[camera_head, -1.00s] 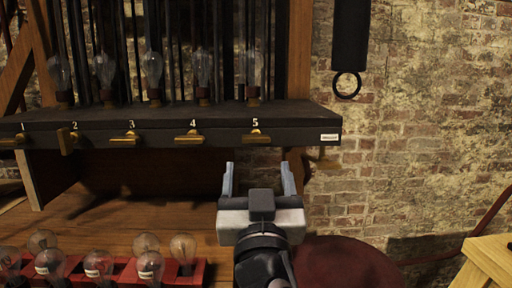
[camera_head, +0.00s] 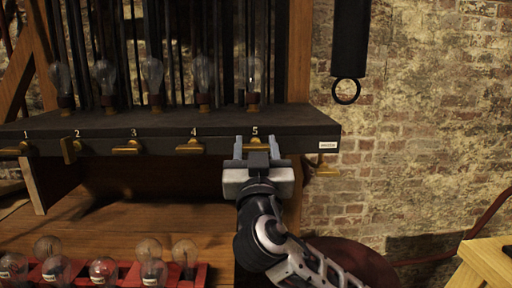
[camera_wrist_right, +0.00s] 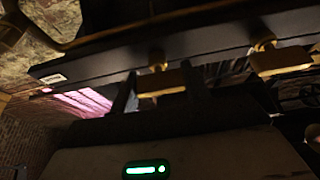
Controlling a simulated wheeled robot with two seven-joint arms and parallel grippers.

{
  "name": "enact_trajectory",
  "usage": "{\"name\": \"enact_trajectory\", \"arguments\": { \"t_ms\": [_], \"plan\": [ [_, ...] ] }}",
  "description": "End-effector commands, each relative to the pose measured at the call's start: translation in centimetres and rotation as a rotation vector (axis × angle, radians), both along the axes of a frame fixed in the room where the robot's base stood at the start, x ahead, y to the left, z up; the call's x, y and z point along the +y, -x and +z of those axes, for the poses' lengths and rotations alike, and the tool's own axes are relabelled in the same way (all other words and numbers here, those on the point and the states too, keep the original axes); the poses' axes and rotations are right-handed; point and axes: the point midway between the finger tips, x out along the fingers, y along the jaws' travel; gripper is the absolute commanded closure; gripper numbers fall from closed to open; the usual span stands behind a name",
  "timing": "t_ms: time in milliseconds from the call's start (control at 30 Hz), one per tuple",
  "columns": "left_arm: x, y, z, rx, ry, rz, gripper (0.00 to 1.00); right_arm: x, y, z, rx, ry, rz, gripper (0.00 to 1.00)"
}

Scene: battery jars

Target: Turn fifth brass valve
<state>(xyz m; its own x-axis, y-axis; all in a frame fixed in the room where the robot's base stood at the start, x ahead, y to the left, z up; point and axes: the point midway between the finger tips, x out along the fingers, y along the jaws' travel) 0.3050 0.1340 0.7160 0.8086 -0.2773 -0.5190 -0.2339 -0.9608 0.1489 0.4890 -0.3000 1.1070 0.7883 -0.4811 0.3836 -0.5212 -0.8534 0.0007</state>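The fifth brass valve (camera_head: 256,143) is on the front of the dark shelf under the number 5, its handle lying level. My right gripper (camera_head: 256,147) is open in front of it, with one finger on each side of the handle. In the right wrist view the handle (camera_wrist_right: 161,82) shows between the two dark fingers (camera_wrist_right: 160,92); I cannot tell whether they touch it. Valves one (camera_head: 14,150), three (camera_head: 127,146) and four (camera_head: 190,146) lie level. Valve two (camera_head: 70,150) is turned upright. My left gripper is not in view.
The dark shelf (camera_head: 300,118) carries several glass bulbs (camera_head: 152,76). A red rack (camera_head: 200,272) with more bulbs is at lower left. A black cylinder with a ring (camera_head: 347,91) hangs at right. A wooden crate (camera_head: 488,258) stands at lower right.

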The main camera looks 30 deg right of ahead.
Motion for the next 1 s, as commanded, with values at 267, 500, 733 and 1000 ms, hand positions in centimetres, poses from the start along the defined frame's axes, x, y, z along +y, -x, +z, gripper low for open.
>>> {"name": "enact_trajectory", "arguments": {
  "t_ms": [267,500,733,1000],
  "plan": [
    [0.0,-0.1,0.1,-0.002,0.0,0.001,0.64,0.0,0.1,0.0,0.003,0.003,-0.003,0.76],
    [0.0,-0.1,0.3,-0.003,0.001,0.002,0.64,-0.1,0.1,-0.1,0.04,0.06,-0.003,0.76],
    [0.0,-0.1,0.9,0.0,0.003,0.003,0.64,0.0,0.1,0.0,0.126,0.197,-0.003,0.76],
    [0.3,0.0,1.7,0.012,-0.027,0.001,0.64,0.0,0.0,0.2,0.261,0.415,-0.001,0.76]
  ]
}}
